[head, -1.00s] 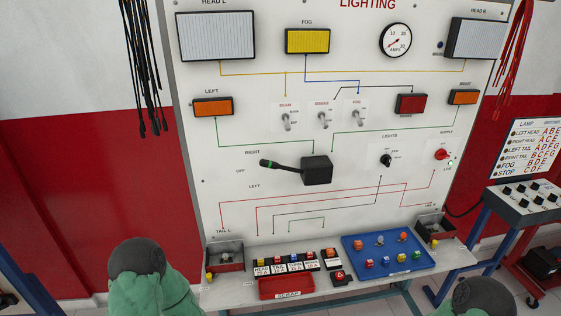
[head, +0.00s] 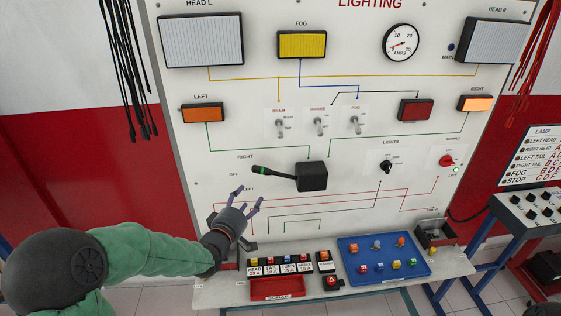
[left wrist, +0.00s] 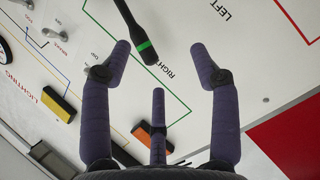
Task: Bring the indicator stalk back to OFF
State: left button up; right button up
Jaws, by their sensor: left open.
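The indicator stalk (head: 275,172) is a black lever with a green band near its tip. It reaches left from a black box (head: 311,176) on the white board and tilts up towards the RIGHT label. The right indicator lamp (head: 474,103) glows bright orange; the left one (head: 203,112) is dull. My left gripper (head: 246,197) is open and empty, below and left of the stalk tip, fingers pointing up. In the left wrist view the stalk's banded end (left wrist: 146,48) shows between the spread fingers of this gripper (left wrist: 160,52), apparently not touching them. My right gripper is out of view.
A shelf below the board holds a fuse row (head: 290,264), a red scrap tray (head: 277,294) and a blue tray (head: 400,277) with small parts. Toggle switches (head: 319,126) sit above the stalk, and a rotary knob (head: 386,167) to its right.

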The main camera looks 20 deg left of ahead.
aim_at(259, 170)
pick_arm(q)
jog(key=shift+t, duration=0.5)
jog(key=w+r, duration=0.1)
jog(key=w, duration=0.2)
jog(key=w+r, duration=0.1)
jog(key=w, duration=0.3)
jog(key=w+a+r, duration=0.1)
jog(key=w, duration=0.3)
jog(key=shift+w+r, duration=0.15)
jog(key=shift+r, duration=0.25)
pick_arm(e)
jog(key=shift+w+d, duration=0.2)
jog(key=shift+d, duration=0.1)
